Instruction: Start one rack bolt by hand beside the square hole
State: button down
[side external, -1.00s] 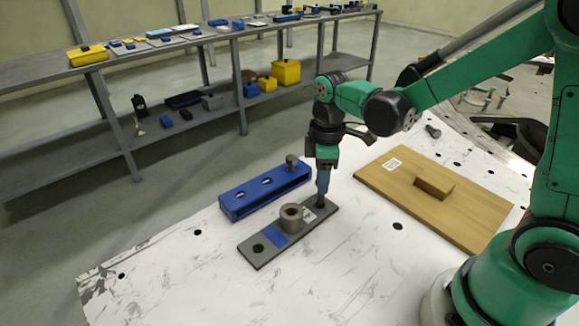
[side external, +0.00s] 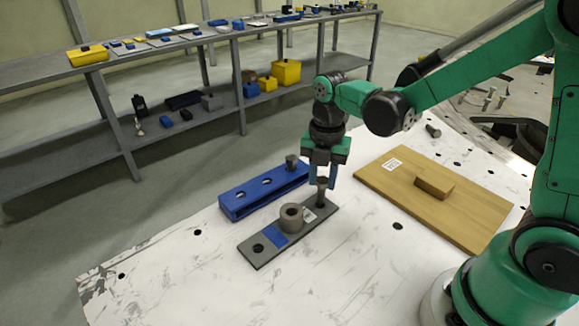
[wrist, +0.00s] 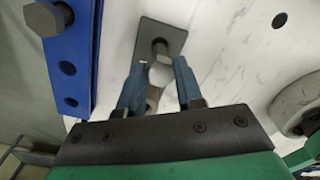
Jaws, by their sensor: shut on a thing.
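My gripper (side external: 322,186) points down and is shut on a grey bolt (side external: 321,194) above the right end of the dark grey plate (side external: 263,258). The bolt is upright, with its lower end at the plate's right-end hole; how deep it sits I cannot tell. In the wrist view, the bolt's head (wrist: 160,74) is between my gripper's fingers (wrist: 160,85). The plate carries a round grey boss (side external: 291,217), a blue square patch (side external: 274,240) and an open hole at its left end. A second bolt (side external: 291,161) stands in the blue rack (side external: 240,207).
The blue rack lies close behind the plate. A wooden board (side external: 471,228) with a wooden block (side external: 434,187) lies to the right. A loose bolt (side external: 433,131) lies beyond it. The white table (side external: 330,275) in front is clear. A shelf (side external: 150,50) stands behind.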

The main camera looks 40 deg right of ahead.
jog(key=n, duration=0.7)
jog(key=shift+f, duration=0.9)
dwell(2.1)
jog(key=shift+m, duration=1.5)
jog(key=shift+f+m, duration=0.1)
jog(key=shift+m, duration=1.3)
jog(key=shift+m, duration=1.7)
